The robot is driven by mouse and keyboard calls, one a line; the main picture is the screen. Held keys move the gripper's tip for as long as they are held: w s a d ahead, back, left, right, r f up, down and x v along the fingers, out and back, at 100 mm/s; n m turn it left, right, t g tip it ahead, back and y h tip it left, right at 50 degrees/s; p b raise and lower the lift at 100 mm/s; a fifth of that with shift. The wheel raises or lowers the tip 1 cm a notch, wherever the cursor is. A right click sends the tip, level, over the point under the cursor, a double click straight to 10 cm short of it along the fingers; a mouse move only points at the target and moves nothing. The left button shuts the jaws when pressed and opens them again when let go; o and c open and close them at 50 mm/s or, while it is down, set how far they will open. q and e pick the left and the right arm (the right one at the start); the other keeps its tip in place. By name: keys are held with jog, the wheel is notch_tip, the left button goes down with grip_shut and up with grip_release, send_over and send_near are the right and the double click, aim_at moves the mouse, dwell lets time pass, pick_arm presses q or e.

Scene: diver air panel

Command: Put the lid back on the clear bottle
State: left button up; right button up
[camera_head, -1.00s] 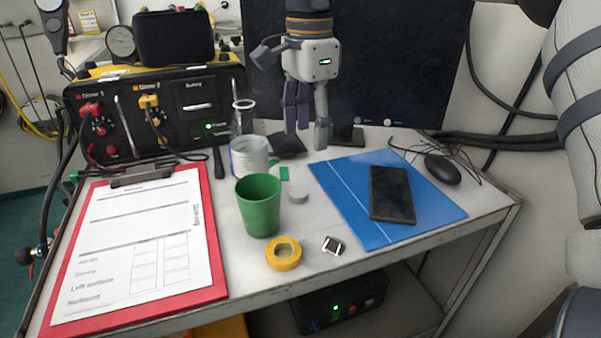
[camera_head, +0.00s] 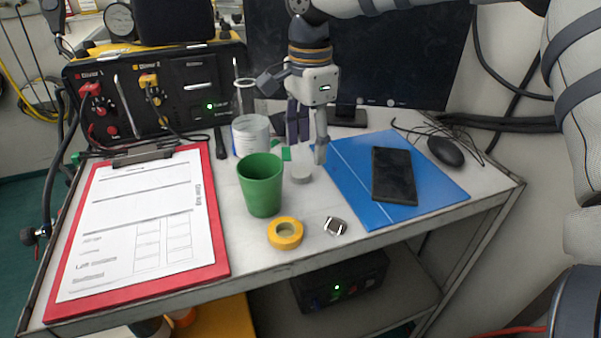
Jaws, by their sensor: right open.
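The clear bottle (camera_head: 244,96) stands near the back, left of my right gripper. Its open rim shows and its lower part is hidden behind a white can. A small round grey-white lid (camera_head: 301,174) lies on the table, just right of the green cup. My right gripper (camera_head: 308,156) points down with its fingers apart, just above and slightly behind the lid in the picture. One finger is on the right side and the darker one is on the left. Nothing is visible between them. Whether they reach down around the lid is unclear. My left gripper is not in view.
A green cup (camera_head: 261,186) and white can (camera_head: 250,136) stand close left of the lid. Yellow tape (camera_head: 285,233) and a small metallic item (camera_head: 335,226) lie in front. A blue folder (camera_head: 360,205) with a phone (camera_head: 394,175) lies right; a red clipboard (camera_head: 215,262) lies left.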

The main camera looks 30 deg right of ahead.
aim_at(301, 172)
jog(key=f, duration=0.1)
jog(key=a+f, duration=0.1)
jog(key=f, duration=0.2)
jog(key=shift+w+a+f, duration=0.15)
jog(key=shift+a+f, duration=0.15)
jog(key=shift+f, duration=0.3)
jog(key=c, duration=0.8)
